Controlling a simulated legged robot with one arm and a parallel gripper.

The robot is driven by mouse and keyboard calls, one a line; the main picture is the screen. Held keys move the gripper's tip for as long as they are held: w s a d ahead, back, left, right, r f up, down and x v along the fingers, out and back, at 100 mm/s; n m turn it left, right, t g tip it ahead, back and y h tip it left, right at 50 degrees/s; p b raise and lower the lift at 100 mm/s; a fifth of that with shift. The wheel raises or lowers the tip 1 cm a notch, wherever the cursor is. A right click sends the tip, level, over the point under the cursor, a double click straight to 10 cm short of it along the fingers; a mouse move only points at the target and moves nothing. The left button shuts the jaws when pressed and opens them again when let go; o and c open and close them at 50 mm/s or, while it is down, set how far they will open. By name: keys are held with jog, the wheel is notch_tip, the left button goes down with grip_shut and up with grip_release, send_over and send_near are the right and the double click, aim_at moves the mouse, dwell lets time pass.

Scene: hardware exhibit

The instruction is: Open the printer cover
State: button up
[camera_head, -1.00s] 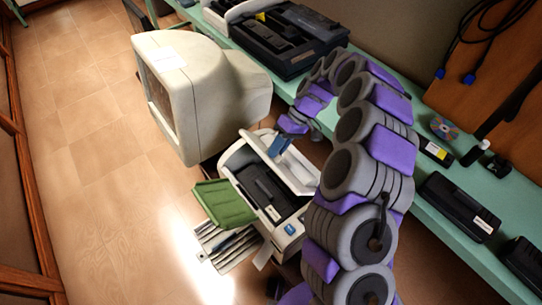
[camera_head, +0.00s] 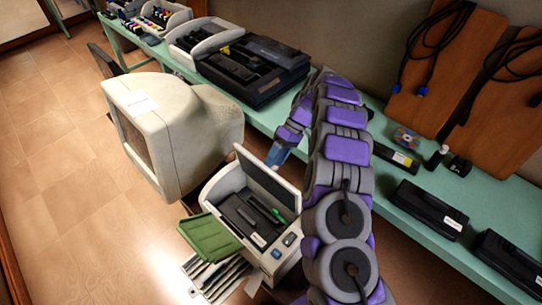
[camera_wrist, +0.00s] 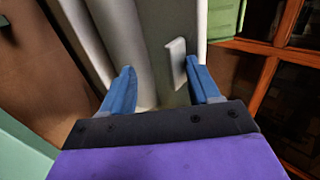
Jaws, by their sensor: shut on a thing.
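The printer (camera_head: 205,190) is a white machine with a dark inside and a green tray (camera_head: 208,238) at its front. Its cover (camera_head: 268,182) stands raised, with its dark inner face showing. My gripper (camera_head: 273,158) is at the back upper right of the cover; its blue fingers show in the head view, partly hidden by the cover. In the wrist view my gripper (camera_wrist: 163,70) has its fingers either side of a pale panel with a small white tab (camera_wrist: 176,62), which looks like the cover. Its exact contact is hard to see.
A beige CRT monitor (camera_head: 175,125) stands left of the printer. A green bench (camera_head: 400,175) runs behind, holding a black printer (camera_head: 250,68), cartridges (camera_head: 430,208) and a disc (camera_head: 406,138). Wooden boards with cables lean at the right. Tiled floor lies open at the left.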

jog(key=shift+o, duration=0.3)
jog(key=shift+w+d+f+g+p, duration=0.2)
jog(key=shift+d+f+g+p, duration=0.1)
jog(key=shift+d+f+p, duration=0.5)
jog(key=shift+o, duration=0.2)
jog(key=shift+a+f, duration=0.15)
jog(key=shift+f, duration=0.05)
jog(key=o, duration=1)
jog(key=shift+w+f, duration=0.1)
jog(key=shift+w, duration=0.05)
jog(key=shift+o, duration=1)
jog(key=shift+w, duration=0.15)
jog(key=shift+r, duration=0.3)
jog(key=c, duration=0.3)
jog(key=shift+a, duration=0.1)
jog(key=shift+c, duration=0.5)
jog(key=shift+r, duration=0.1)
jog(key=shift+c, duration=0.2)
